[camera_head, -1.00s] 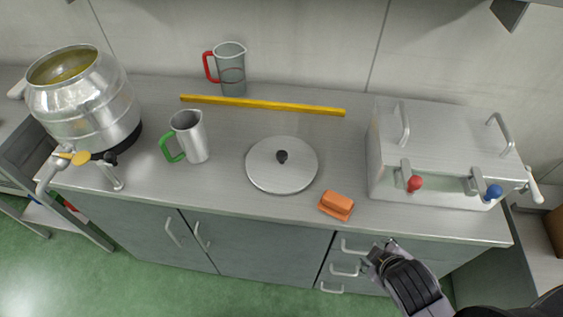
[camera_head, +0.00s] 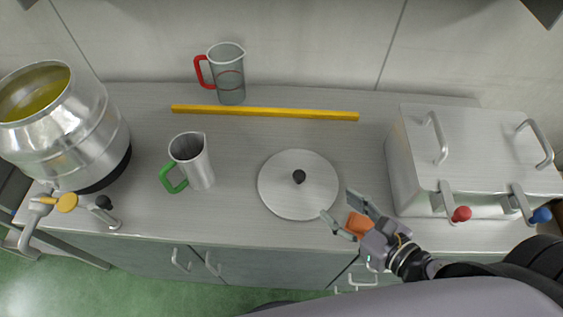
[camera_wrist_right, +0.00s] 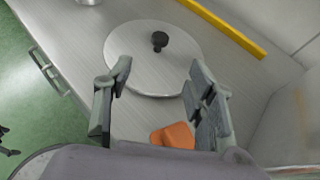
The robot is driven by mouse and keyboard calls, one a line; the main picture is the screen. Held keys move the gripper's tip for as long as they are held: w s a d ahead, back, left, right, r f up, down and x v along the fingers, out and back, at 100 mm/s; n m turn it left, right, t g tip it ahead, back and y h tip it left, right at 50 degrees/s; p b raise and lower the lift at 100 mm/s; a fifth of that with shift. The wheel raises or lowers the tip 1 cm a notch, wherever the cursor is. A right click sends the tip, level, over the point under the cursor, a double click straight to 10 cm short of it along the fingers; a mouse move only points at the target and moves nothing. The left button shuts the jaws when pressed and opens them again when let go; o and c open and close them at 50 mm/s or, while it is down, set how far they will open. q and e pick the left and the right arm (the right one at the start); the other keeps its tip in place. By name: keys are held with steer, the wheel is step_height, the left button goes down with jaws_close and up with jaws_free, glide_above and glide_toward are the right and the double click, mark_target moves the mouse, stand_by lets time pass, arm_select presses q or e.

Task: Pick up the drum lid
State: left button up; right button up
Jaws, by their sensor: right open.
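The drum lid (camera_head: 283,193) is a flat round metal disc with a black knob (camera_head: 299,176) at its centre. It lies on the steel counter, and it also shows in the right wrist view (camera_wrist_right: 135,72), just beyond my fingertips. My right gripper (camera_head: 341,212) is open and empty, to the right of the lid and pointing toward it. In the right wrist view its two fingers (camera_wrist_right: 158,75) stand wide apart. An orange block (camera_head: 357,224) lies under the right gripper, partly hidden by it. My left gripper is not in view.
A metal drum (camera_head: 70,135) with a tap stands at the left. A green-handled metal jug (camera_head: 197,165) and a red-handled measuring jug (camera_head: 230,80) stand left of the lid. A yellow bar (camera_head: 265,112) lies behind it. A steel box with handles (camera_head: 465,150) stands at the right.

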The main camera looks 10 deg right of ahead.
mark_target(301, 177)
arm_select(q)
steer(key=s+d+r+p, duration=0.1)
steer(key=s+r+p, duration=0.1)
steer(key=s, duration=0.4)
arm_select(e)
steer(key=x, duration=0.3)
steer(key=shift+w+a+f, duration=0.1)
steer(key=shift+w+a, duration=0.05)
steer(key=shift+w, duration=0.1)
steer(key=p+x, duration=0.1)
steer(key=x, duration=0.5)
steer(key=shift+w+f, duration=0.1)
steer(key=shift+w+a+f, duration=0.2)
steer(key=shift+w+f, duration=0.05)
steer(key=shift+w, duration=0.2)
steer(key=shift+w+a+p, duration=0.1)
steer(key=shift+w+p, duration=0.2)
steer(key=shift+p, duration=0.05)
steer(key=p+x, duration=0.1)
steer(key=x, duration=0.3)
steer(key=shift+f, duration=0.15)
steer(key=shift+w, duration=0.2)
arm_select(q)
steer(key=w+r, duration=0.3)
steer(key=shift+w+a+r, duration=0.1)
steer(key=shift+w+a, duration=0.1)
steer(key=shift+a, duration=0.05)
arm_select(e)
steer(key=shift+f, duration=0.1)
